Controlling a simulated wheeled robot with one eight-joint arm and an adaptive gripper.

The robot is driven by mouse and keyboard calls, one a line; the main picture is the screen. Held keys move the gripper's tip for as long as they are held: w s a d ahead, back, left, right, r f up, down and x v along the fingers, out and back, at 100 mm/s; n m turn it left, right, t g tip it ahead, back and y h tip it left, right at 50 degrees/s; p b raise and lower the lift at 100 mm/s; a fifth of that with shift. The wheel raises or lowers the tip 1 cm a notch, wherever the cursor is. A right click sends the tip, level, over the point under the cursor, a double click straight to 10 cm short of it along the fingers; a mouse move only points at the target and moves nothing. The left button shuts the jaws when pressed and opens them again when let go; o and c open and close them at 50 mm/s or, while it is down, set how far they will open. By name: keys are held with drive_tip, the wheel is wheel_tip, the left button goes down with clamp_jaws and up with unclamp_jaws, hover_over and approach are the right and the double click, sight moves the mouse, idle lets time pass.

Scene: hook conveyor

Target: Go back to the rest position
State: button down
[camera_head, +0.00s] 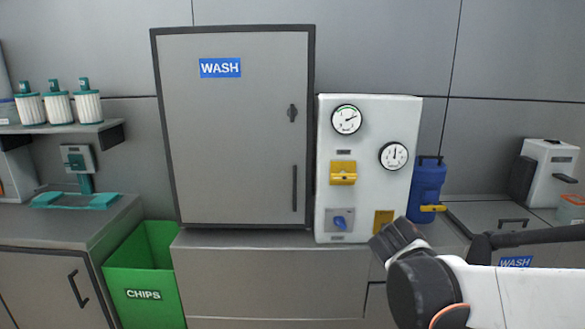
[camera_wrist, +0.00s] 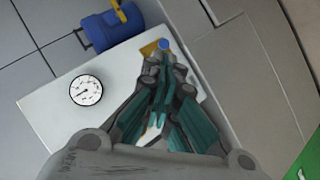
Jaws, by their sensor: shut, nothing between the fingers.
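My gripper (camera_wrist: 160,64) is shut and empty in the wrist view, its teal-padded fingers close together in front of the white control panel. In the head view my gripper (camera_head: 396,238) appears as a dark grey shape at the lower right, just in front of the panel's bottom right corner. The white control panel (camera_head: 365,122) carries two round gauges, a yellow switch (camera_head: 343,173) and a blue knob (camera_head: 340,220). In the wrist view the fingers partly hide the panel and its knobs. I cannot tell whether the fingers touch the panel.
A grey WASH cabinet (camera_head: 232,130) stands left of the panel with its door shut. A green CHIPS bin (camera_head: 145,278) is at the lower left. A blue canister (camera_head: 427,185) stands right of the panel. Filters (camera_head: 60,105) sit on a shelf at left. Counters line the wall.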

drive_tip(key=s+a+f+m+g+y, duration=0.1)
drive_tip(key=s+a+f+m+y, duration=0.1)
drive_tip(key=s, duration=1)
drive_tip(key=s+a+f+m+g+y, duration=0.2)
drive_tip(key=s+a+m+y, duration=0.1)
drive_tip(key=s, duration=0.9)
drive_tip(key=shift+s+a+m, duration=0.2)
drive_tip(key=shift+a+m, duration=0.3)
drive_tip(key=shift+a, duration=0.05)
